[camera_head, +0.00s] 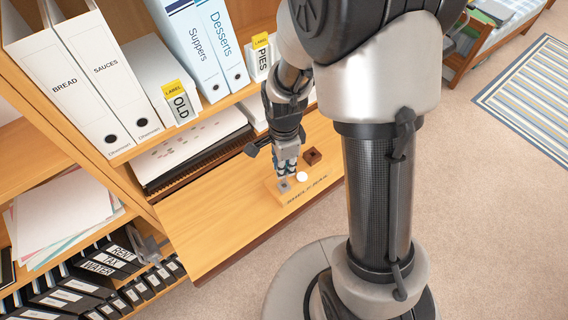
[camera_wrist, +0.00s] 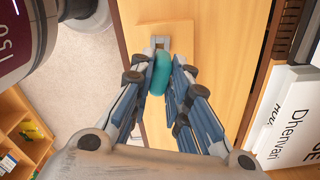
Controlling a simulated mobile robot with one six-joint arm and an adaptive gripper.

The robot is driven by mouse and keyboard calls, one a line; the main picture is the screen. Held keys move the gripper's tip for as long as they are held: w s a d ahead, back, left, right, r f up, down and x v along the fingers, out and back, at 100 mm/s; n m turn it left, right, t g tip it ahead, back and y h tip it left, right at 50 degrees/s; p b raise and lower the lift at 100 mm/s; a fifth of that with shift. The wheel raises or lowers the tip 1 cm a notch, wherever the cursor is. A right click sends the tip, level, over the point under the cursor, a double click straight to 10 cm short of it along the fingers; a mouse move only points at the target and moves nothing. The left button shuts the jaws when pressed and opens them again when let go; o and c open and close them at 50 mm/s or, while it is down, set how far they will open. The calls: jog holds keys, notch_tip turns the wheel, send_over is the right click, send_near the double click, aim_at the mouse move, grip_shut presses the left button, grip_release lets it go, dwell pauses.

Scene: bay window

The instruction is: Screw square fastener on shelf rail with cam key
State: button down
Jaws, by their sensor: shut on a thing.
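The shelf rail (camera_head: 295,200) is a pale wooden block lettered "SHELF RAIL" on the wooden shelf board. The grey square fastener (camera_head: 284,187) sits on its top; it also shows in the wrist view (camera_wrist: 160,42). My gripper (camera_head: 286,167) points down just above the fastener. In the wrist view my gripper (camera_wrist: 160,84) is shut on the teal cam key (camera_wrist: 160,72), which lies between the fingers. The key's far end is close to the fastener; I cannot tell whether they touch.
A dark brown block with a hole (camera_head: 312,156) and a white round thing (camera_head: 302,177) are close beside the rail. Binders (camera_head: 90,75) and a stack of trays (camera_head: 190,150) stand behind. The board's left part (camera_head: 210,225) is clear.

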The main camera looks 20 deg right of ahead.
jog(key=shift+r+p, duration=1.95)
jog(key=shift+r, duration=0.55)
jog(key=shift+w+f+n+b, duration=0.2)
jog(key=shift+f+n+b, duration=0.3)
jog(key=shift+n, duration=0.2)
jog(key=w+f+n+b, duration=0.4)
jog(key=n+b, duration=0.4)
jog(key=n, duration=0.8)
jog(key=shift+f+n, duration=0.4)
jog(key=shift+f, duration=0.25)
